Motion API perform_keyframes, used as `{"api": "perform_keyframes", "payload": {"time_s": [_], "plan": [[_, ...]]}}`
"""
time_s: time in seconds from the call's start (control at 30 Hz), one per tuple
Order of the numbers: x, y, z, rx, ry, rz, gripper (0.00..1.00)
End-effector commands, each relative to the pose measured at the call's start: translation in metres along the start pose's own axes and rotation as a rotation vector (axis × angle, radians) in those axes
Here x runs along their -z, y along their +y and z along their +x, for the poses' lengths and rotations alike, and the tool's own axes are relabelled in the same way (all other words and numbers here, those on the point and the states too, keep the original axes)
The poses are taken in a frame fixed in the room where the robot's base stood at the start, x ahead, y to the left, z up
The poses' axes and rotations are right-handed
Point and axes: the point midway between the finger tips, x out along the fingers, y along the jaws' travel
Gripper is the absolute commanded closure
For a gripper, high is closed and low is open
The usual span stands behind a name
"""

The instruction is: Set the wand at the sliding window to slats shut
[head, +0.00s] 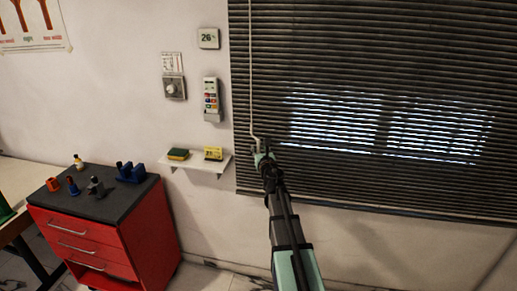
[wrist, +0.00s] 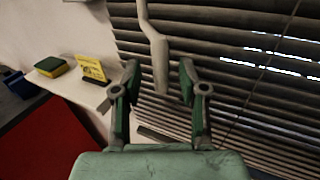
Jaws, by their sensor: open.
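The pale wand (head: 251,85) hangs down the left edge of the dark slatted blind (head: 380,45). In the wrist view the wand's thicker, bent lower handle (wrist: 160,60) hangs between the two fingers of my gripper (wrist: 159,80), with visible space on both sides. My gripper (head: 262,154) is open at the wand's lower end in the head view and hides part of it. Bright light shows in stripes between some slats, so gaps are visible there. The sliding window itself is mostly hidden behind the blind.
A small white shelf (head: 205,169) with a sponge (head: 178,154) and a yellow card (head: 213,153) is just left of my gripper. A remote (head: 211,98) and dial (head: 174,88) are on the wall above. A red drawer cabinet (head: 110,240) stands lower left.

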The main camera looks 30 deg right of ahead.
Motion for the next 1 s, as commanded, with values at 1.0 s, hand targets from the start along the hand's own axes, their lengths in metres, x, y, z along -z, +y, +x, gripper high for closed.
{"api": "perform_keyframes", "payload": {"time_s": [1.0], "plan": [[0.0,0.0,-0.1,-0.001,0.0,0.0,0.58]]}}
